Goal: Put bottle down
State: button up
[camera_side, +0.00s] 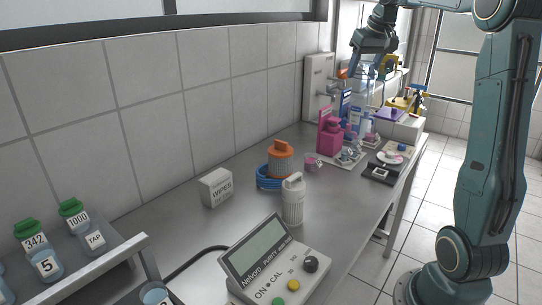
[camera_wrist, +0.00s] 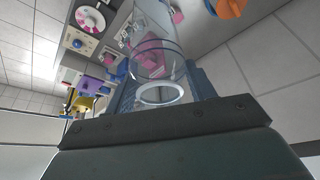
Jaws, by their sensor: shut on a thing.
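My gripper (camera_side: 369,68) is raised high above the far end of the bench in the side view. It is shut on a clear, see-through bottle (camera_wrist: 157,58), which shows between the fingers in the wrist view. In the side view the clear bottle is hard to make out against the background. Two other bottles with green caps stand on a shelf at the left, one marked 342 and 5 (camera_side: 43,262), the other marked 1000 and TAP (camera_side: 90,236).
A purity analyser (camera_side: 268,262) stands at the bench front. Behind it are a white bottle (camera_side: 293,203), a wipes box (camera_side: 216,187), and an orange-topped container (camera_side: 281,160) with blue tubing. Pink containers (camera_side: 331,135) and several small items crowd the far end.

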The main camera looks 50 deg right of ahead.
aim_at(366, 107)
notch_tip(366, 107, down, 19)
dwell(1.0)
jog(key=shift+f, duration=0.15)
jog(key=o, duration=1.2)
jog(key=v, duration=1.2)
